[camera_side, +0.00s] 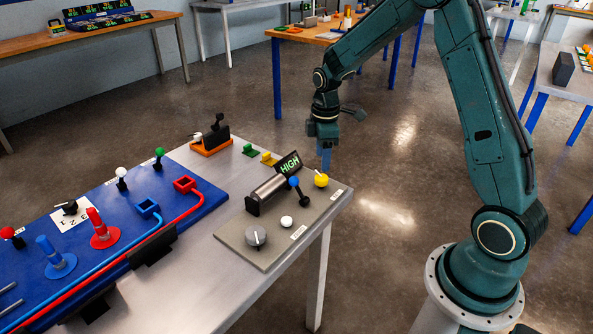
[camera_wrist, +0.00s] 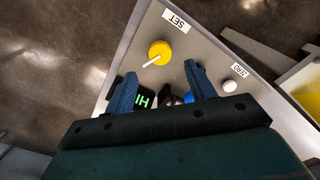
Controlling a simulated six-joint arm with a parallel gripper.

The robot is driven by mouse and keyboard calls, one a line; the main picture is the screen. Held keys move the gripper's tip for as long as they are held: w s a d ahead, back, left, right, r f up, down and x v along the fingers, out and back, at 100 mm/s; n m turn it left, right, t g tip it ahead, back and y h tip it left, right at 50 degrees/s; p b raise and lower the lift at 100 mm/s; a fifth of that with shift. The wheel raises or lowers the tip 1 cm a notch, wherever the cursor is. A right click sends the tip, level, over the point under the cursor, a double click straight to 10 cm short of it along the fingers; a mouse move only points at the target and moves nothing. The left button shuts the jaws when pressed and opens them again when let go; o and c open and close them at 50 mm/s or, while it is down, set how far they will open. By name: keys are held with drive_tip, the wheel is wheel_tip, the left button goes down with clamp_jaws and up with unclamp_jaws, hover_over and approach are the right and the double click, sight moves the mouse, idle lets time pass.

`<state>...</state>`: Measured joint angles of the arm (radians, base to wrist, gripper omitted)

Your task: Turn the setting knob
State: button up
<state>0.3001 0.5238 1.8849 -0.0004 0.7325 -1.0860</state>
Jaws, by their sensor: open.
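The setting knob is a round yellow knob (camera_side: 321,180) with a white pointer line, on the grey panel by its far right corner. In the wrist view the yellow knob (camera_wrist: 161,47) sits beside a label reading SET, just beyond the fingertips. My gripper (camera_side: 326,168) points down over the yellow knob in the side view. In the wrist view its two blue fingers (camera_wrist: 160,72) are spread apart with nothing between the tips. Whether a finger touches the knob is unclear.
A blue board (camera_side: 185,212) with levers stands left. Open floor lies beyond the table's right edge.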

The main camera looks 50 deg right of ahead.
sight(322, 177)
drive_tip(key=shift+f, duration=3.35)
drive_tip(key=c, duration=1)
